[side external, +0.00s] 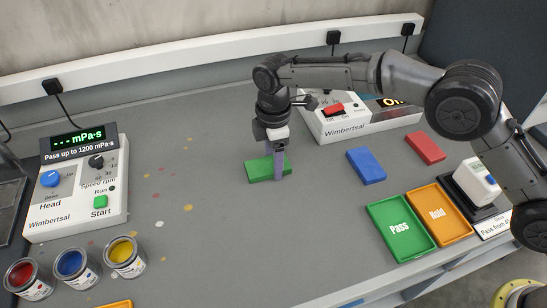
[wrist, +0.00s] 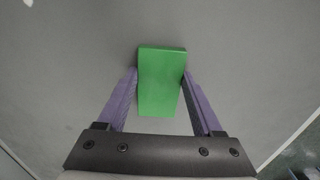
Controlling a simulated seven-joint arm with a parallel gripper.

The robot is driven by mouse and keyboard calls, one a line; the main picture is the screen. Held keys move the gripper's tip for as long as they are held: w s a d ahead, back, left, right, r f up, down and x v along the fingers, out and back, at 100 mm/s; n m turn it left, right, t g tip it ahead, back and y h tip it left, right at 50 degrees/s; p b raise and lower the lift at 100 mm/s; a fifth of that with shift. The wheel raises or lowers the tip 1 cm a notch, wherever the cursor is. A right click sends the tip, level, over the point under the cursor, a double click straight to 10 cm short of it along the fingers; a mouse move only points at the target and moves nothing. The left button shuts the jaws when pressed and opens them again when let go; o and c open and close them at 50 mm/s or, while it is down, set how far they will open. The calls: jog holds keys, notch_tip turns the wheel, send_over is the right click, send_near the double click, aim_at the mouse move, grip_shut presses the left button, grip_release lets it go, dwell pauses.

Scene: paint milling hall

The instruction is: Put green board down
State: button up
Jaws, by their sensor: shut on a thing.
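The green board (side external: 261,169) is a flat green block over the middle of the grey table in the side view. My gripper (side external: 279,174) points down with its purple fingers at the board. In the wrist view the green board (wrist: 161,82) sits between the two fingers of my gripper (wrist: 160,78), which is shut on it. The board is at or very near the table surface; I cannot tell whether it touches.
A blue board (side external: 366,165) and a red board (side external: 425,147) lie to the right. The Pass tray (side external: 374,211) and Hold tray (side external: 465,234) are at the front right. A viscosity meter (side external: 76,190) and paint cans (side external: 70,264) stand left.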

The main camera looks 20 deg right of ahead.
jog(key=shift+f, duration=0.1)
jog(key=o, duration=1.4)
jog(key=shift+c, duration=0.2)
notch_tip(320, 180, up, 12)
jog(key=shift+r, duration=0.2)
